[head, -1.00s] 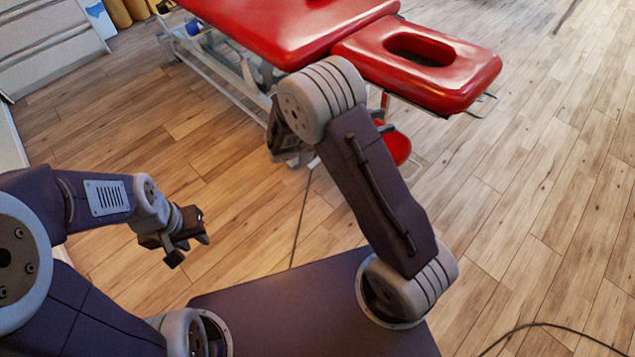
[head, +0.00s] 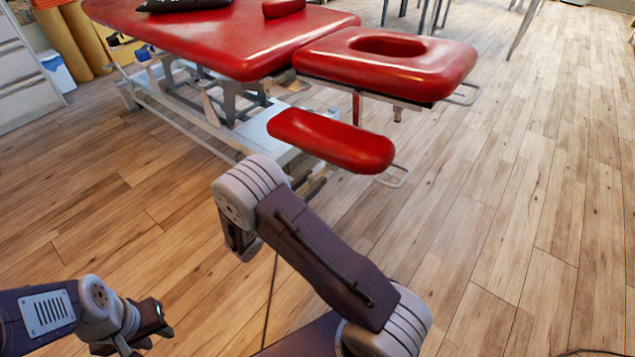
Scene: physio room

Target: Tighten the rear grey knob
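A red treatment table (head: 225,38) stands at the top of the head view, with a red headrest with an oval hole (head: 400,62) at its right end. A red armrest pad (head: 332,138) sits lower, in front of it. I cannot make out a grey knob for certain; the underside of the headrest is mostly hidden. My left gripper (head: 152,338) is at the lower left, its fingers apart and empty, far from the table. My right gripper (head: 240,245) is largely hidden behind my own forearm, below and left of the armrest pad, apart from it.
The table's metal frame (head: 205,120) and a wire loop beside the armrest (head: 393,176) stick out towards me. A dark cable lies on the wooden floor (head: 500,210). Drawers (head: 22,75) and yellow rolls (head: 75,38) stand at the upper left.

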